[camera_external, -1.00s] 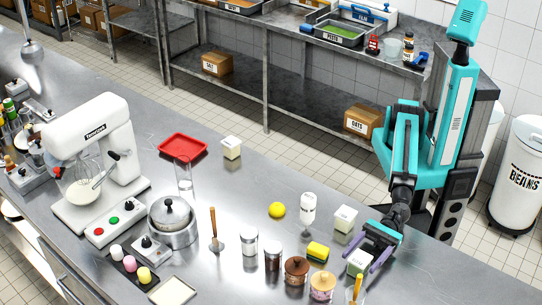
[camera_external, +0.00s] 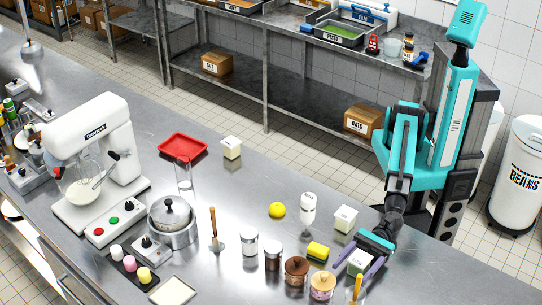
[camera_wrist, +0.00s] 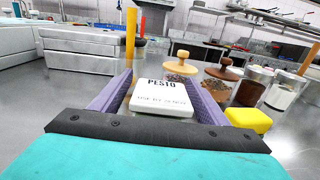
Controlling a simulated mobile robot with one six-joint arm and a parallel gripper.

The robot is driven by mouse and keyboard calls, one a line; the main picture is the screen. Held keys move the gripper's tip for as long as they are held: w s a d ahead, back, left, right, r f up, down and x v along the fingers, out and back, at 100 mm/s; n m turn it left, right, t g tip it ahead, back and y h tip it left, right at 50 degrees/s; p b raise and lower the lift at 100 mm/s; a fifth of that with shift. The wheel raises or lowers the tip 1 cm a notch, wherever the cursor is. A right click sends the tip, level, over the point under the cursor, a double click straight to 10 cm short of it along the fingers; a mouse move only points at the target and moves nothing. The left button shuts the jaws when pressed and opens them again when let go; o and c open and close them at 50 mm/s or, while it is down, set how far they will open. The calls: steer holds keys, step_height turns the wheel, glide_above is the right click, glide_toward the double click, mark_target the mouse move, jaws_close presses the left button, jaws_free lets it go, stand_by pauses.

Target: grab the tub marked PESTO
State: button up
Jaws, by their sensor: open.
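In the external view the tub (camera_external: 358,262) stands on the steel counter at the front right. My gripper (camera_external: 355,270) is open, with its purple fingers on either side of the tub. In the wrist view the gripper (camera_wrist: 158,90) also has one finger left and one right of the tub. I cannot tell whether either finger touches it.
Two similar white tubs stand on the counter, one close behind (camera_external: 345,218) and one farther left (camera_external: 231,148). A yellow sponge (camera_external: 318,251) and spice jars (camera_external: 322,286) are left of my gripper. An orange-handled tool (camera_external: 356,289) stands close in front.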

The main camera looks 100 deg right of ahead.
steer(key=shift+c, duration=0.2)
stand_by(0.3)
steer(key=c, duration=1.2)
steer(key=shift+r, duration=0.1)
step_height(320, 180, up, 10)
steer(key=p, duration=0.2)
steer(key=shift+p, duration=0.3)
